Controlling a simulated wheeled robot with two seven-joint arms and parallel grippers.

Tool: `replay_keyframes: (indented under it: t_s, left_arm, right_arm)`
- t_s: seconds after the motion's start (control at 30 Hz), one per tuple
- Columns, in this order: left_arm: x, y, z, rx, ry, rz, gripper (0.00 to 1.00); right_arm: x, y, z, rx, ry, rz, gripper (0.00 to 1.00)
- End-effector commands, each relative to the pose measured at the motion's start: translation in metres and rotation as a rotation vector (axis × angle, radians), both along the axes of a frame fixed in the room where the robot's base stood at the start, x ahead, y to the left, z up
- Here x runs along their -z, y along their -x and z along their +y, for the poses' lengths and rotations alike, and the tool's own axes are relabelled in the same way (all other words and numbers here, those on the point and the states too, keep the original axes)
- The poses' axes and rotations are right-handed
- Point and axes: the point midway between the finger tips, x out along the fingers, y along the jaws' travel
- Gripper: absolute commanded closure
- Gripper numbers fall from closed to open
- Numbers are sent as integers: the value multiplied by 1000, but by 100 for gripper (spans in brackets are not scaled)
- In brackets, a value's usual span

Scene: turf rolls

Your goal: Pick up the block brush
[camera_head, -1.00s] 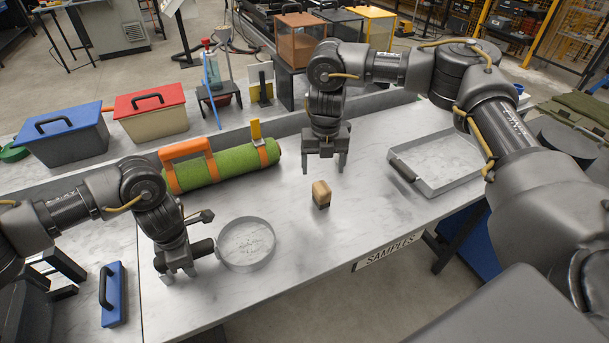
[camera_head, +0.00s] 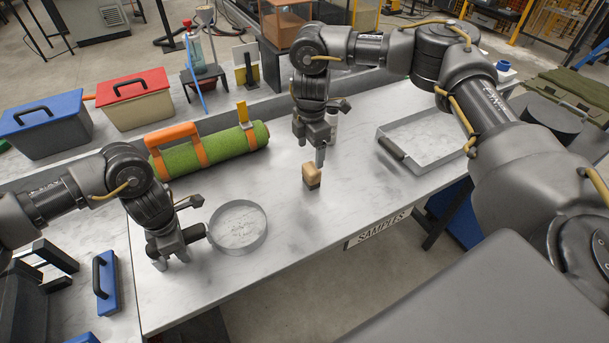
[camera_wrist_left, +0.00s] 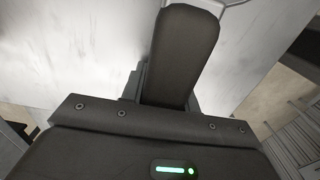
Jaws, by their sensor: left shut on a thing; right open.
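The block brush (camera_head: 312,174) is a small tan wooden block with a dark lower part, standing on the grey bench top. My right gripper (camera_head: 311,148) is open and empty, pointing down just above and behind the brush; one finger overlaps or nearly meets its top edge in the picture, and I cannot tell if they touch. My left gripper (camera_head: 172,257) is shut on the dark handle of a round grey sieve (camera_head: 264,238) at the bench's front left. The handle (camera_wrist_left: 183,55) fills the middle of the left wrist view, with a bit of rim at the top.
A green turf roll (camera_head: 222,147) with orange straps lies behind the sieve. A grey tray (camera_head: 455,160) is at right. A blue-backed tool (camera_head: 107,283) lies at front left. Lidded boxes, blue (camera_head: 40,112) and red (camera_head: 128,84), stand at the back. Bench around the brush is clear.

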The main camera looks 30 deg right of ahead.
Motion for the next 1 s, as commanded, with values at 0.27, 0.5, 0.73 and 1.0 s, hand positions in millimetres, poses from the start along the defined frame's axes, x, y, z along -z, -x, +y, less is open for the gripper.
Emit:
replay_keyframes:
  t_s: [0.27,0.5,0.73,1.0]
  left_arm:
    - [-1,0,-1,0,1,-1,100]
    - [-1,0,0,0,1,-1,100]
    - [-1,0,0,0,1,-1,100]
    - [-1,0,0,0,1,-1,100]
  right_arm:
    - [43,0,-1,0,1,1,24]
    - [51,1,-1,-2,1,1,24]
    - [80,5,-2,-2,2,3,24]
    - [102,4,-2,-1,0,-1,24]
